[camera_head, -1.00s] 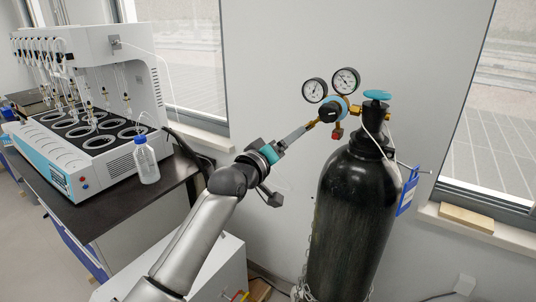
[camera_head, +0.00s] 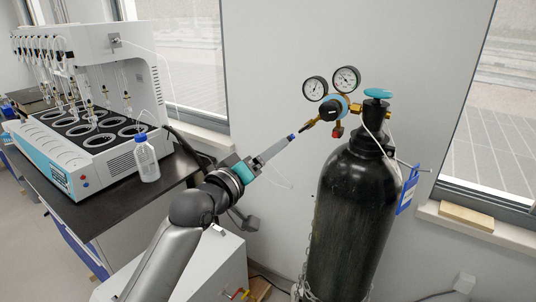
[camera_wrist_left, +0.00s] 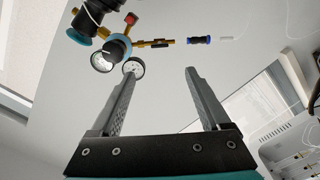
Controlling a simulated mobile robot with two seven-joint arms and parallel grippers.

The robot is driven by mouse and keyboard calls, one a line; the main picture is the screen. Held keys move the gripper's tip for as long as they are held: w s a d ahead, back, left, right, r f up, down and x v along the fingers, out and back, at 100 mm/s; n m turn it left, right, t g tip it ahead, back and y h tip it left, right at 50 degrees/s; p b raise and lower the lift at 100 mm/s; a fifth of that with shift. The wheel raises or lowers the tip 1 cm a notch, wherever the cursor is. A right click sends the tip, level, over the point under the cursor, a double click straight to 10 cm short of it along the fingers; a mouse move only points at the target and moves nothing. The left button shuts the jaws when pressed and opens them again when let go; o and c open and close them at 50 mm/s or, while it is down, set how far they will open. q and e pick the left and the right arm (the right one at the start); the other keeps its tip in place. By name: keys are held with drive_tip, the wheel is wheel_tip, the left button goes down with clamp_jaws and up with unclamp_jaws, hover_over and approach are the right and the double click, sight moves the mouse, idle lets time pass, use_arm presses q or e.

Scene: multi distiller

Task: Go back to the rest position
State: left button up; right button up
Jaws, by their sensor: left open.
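My left gripper (camera_head: 270,153) is left of the gas cylinder, below and left of its regulator. In the left wrist view my left gripper (camera_wrist_left: 160,73) has its two fingers spread, with nothing between them. The black cylinder (camera_head: 350,215) stands upright with a teal valve knob (camera_head: 377,94). Its regulator (camera_head: 336,107) carries two round gauges (camera_head: 346,79) and a brass outlet. A small blue fitting (camera_wrist_left: 199,40) is in line with the brass outlet (camera_wrist_left: 160,42), with a small gap in the wrist view. My right gripper is not in view.
A white multi-place distiller (camera_head: 85,95) stands on a dark-topped bench (camera_head: 120,205) at left. A clear bottle with a blue cap (camera_head: 147,160) is near the bench edge. A white box (camera_head: 210,270) is below my arm. The wall behind is bare between the windows.

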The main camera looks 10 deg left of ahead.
use_arm(q)
drive_tip(key=s+a+f+g+y+b, duration=0.2)
drive_tip(key=f+g, duration=0.1)
drive_tip(key=f, duration=1.4)
drive_tip(key=s+a+f+g+y+b, duration=0.2)
drive_tip(key=a+f, duration=0.1)
drive_tip(key=f, duration=1.4)
drive_tip(key=s+a+f+m+g+y+b, duration=0.1)
drive_tip(key=s+f+g, duration=0.1)
drive_tip(key=s+f, duration=0.7)
drive_tip(key=s+a+f+m+g+y+b, duration=0.15)
drive_tip(key=s+f, duration=0.45)
drive_tip(key=f, duration=0.6)
drive_tip(key=s+f+m+g+b, duration=0.1)
drive_tip(key=s+f, duration=0.4)
drive_tip(key=s, duration=0.6)
drive_tip(key=s+f+m+g+b, duration=0.1)
drive_tip(key=s+f+m+g, duration=0.1)
drive_tip(key=s+f, duration=0.4)
drive_tip(key=s+f+m+g+b, duration=0.1)
drive_tip(key=s+f+g, duration=0.3)
drive_tip(key=s, duration=1.2)
wheel_tip(320, 180, down, 2)
drive_tip(key=shift+s+a+f+m, duration=0.2)
drive_tip(key=shift+a+f+m, duration=0.05)
drive_tip(key=shift+a+m, duration=0.2)
